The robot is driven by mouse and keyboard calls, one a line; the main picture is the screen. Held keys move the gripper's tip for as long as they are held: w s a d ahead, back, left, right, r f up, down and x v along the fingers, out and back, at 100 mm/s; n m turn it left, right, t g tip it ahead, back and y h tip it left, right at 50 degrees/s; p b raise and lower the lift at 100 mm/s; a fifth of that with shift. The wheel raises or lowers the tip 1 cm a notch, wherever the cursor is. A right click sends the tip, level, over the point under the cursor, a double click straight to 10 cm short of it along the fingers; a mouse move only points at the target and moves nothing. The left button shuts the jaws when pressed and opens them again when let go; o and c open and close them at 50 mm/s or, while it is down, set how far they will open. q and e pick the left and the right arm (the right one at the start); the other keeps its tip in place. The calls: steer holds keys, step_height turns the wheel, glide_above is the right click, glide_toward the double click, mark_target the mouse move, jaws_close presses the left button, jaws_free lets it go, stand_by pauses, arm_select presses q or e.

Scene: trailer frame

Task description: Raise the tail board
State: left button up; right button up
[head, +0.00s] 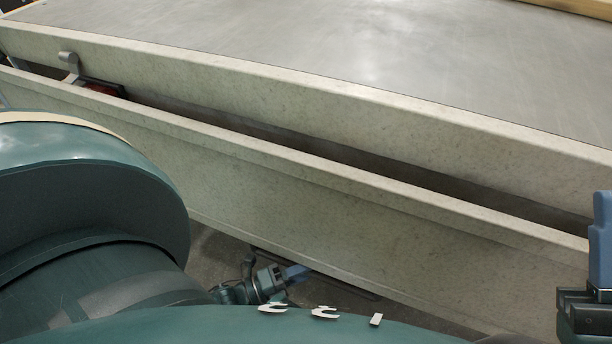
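The tail board (330,207) is a long pale speckled panel crossing the head view from upper left to lower right. It hangs below and apart from the trailer bed's edge, with a dark gap between them. My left gripper (297,273) is small in the view, low in the middle, with blue fingers close to the board's lower edge. I cannot tell whether it touches the board or how far its fingers are apart. My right gripper (602,235) is cut by the right picture edge. Its blue finger parts overlap the board's right end; contact is unclear.
The trailer bed (400,55) has a bare grey floor and a pale edge beam (300,95). A grey metal latch (69,64) and a red lamp (103,88) sit at the gap's left. My own green arm parts cover the lower left and bottom.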

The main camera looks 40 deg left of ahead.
arm_select(q)
jaws_close()
steer(key=shift+s, duration=0.1)
stand_by(0.5)
